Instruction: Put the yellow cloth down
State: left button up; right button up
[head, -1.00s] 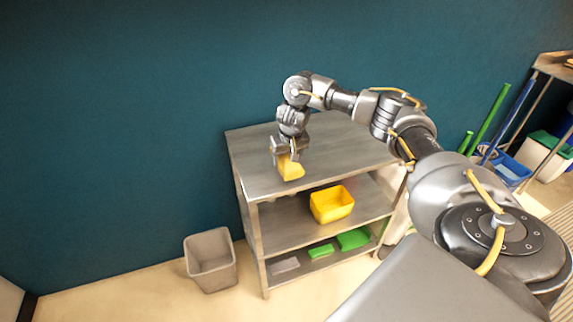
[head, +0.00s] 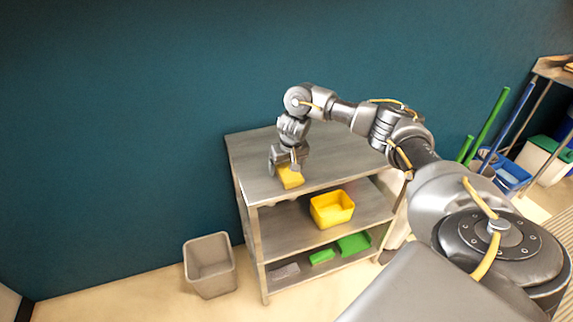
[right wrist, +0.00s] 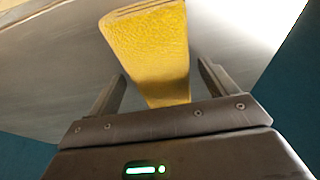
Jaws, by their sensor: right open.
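The yellow cloth (head: 291,179), a folded block, is at the top shelf of the metal rack, near its front edge. It also shows in the right wrist view (right wrist: 150,50), between the two fingers and reaching out beyond them. My right gripper (head: 284,170) is just above and around the cloth. In the right wrist view its fingers (right wrist: 162,92) are open, with a gap on each side of the cloth. My left gripper is in neither view.
The rack's grey top shelf (head: 340,150) is otherwise clear. A yellow bin (head: 332,208) stands on the middle shelf. Green items (head: 353,244) and a grey cloth (head: 285,271) lie on the bottom shelf. A grey waste bin (head: 209,265) stands on the floor at left.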

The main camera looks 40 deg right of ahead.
jog(key=p+v, duration=0.5)
jog(key=v, duration=0.7)
jog(key=shift+r, duration=0.2)
